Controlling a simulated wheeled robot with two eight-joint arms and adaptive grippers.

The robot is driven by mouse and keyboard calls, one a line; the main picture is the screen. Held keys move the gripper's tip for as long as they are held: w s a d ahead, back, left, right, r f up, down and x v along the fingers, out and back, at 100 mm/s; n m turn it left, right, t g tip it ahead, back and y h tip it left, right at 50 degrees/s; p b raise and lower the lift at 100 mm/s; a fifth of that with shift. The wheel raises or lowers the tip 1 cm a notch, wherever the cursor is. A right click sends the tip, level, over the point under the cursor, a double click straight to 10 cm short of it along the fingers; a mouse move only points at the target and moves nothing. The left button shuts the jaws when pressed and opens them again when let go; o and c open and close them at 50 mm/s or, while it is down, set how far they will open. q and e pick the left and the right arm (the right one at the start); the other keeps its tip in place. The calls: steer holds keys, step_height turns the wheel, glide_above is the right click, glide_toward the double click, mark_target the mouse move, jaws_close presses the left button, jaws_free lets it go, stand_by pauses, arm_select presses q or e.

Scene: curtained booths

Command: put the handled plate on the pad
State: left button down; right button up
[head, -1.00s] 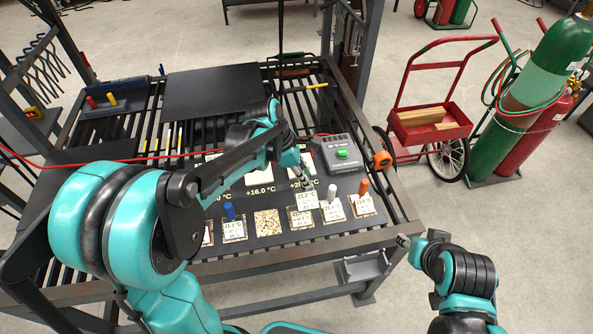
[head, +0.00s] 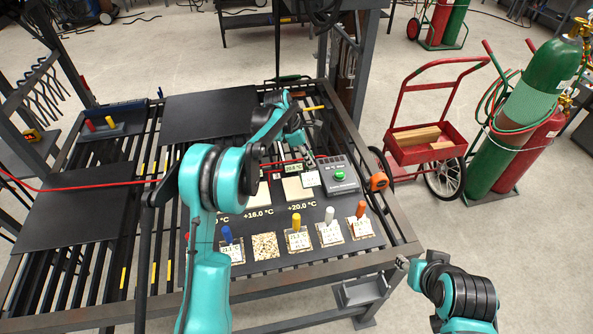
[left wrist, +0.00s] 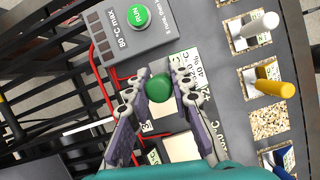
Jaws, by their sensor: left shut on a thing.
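My left gripper (head: 309,160) is shut on the green handle (left wrist: 158,88) of a plate with a white label (head: 311,179). In the head view this plate is held at the back right edge of a cream pad (head: 293,190), beside the label +20.0 °C. I cannot tell whether it touches the surface. In the left wrist view the fingers close on both sides of the green handle and hide part of the plate; a pale pad (left wrist: 182,148) shows below it. My right gripper (head: 403,262) is at the table's front right, its fingers too small to read.
Handled plates stand in the front row: blue (head: 227,236), yellow (head: 296,222), white (head: 329,217) and orange (head: 361,211), beside a bare speckled square (head: 265,246). A control box (head: 340,178) with a green RUN button stands close right of the held plate.

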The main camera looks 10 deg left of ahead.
arm_select(q)
steer(key=shift+w+a+f+b, duration=0.1)
steer(key=shift+w+a+f, duration=0.15)
steer(key=shift+a+f, duration=0.75)
steer(key=shift+w+a+f+b, duration=0.2)
steer(key=shift+a+f, duration=0.4)
steer(key=shift+f, duration=0.75)
steer(key=shift+w+a+f+b, duration=0.1)
steer(key=shift+w+a+f, duration=0.2)
steer(key=shift+a+f, duration=0.7)
steer(key=shift+d+f, duration=0.1)
steer(key=shift+d, duration=0.1)
steer(key=shift+s+f, duration=0.1)
steer(key=shift+f, duration=0.15)
steer(key=c, duration=1.3)
jaws_free()
steer(key=shift+c, duration=0.2)
steer(key=shift+r, duration=0.2)
